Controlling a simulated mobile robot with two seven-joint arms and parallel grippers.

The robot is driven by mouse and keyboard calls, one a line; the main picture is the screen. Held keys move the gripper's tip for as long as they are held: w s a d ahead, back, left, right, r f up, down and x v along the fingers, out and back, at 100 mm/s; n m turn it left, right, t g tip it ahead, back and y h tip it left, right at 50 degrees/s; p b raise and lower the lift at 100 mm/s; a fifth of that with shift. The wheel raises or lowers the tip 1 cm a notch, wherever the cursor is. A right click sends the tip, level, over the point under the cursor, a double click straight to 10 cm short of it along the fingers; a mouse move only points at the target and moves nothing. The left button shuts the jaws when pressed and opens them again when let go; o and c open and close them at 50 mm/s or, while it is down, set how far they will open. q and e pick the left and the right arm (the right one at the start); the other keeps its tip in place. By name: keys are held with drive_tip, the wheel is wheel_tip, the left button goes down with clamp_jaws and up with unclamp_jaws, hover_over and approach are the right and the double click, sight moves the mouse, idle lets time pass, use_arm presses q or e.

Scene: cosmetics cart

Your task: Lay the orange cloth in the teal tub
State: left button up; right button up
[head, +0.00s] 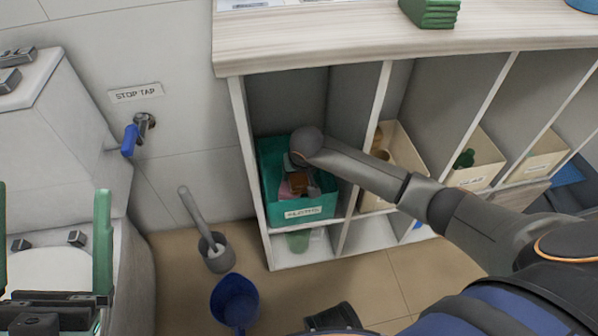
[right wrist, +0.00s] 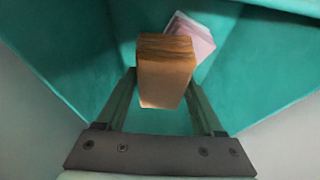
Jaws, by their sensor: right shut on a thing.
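The teal tub (head: 311,212) stands in the left shelf bay, with a pale label on its front. My right arm reaches down into the bay, and my right gripper (head: 297,176) is inside the tub's opening. It is shut on the folded orange cloth (head: 300,187). In the right wrist view the orange cloth (right wrist: 165,80) is between the two green fingers, with the teal walls around it. A folded pink cloth (right wrist: 196,36) lies beyond it in the tub. Whether the orange cloth touches the tub's floor is hidden.
White dividers (head: 368,125) flank the tub's bay, under a wooden top (head: 330,45) carrying folded green cloths (head: 430,12). Cream tubs (head: 478,177) fill bays to the right. A blue jug (head: 235,300) and a brush holder (head: 217,255) stand on the floor in front.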

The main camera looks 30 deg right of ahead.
use_arm(q)
drive_tip(key=shift+f, duration=0.1)
use_arm(e)
drive_tip(key=o, duration=1.2)
drive_tip(key=shift+r+p, duration=0.25)
drive_tip(key=shift+p, duration=0.1)
drive_tip(key=p+v, duration=0.4)
drive_tip(key=v, duration=0.7)
drive_tip(key=shift+w+r+p, duration=0.15)
drive_tip(key=shift+p, duration=0.2)
use_arm(q)
wheel_tip(320, 180, up, 6)
drive_tip(key=shift+a, duration=0.4)
use_arm(e)
drive_tip(key=shift+s+r, duration=0.35)
drive_tip(key=shift+r, duration=0.3)
use_arm(q)
drive_tip(key=shift+s, duration=0.1)
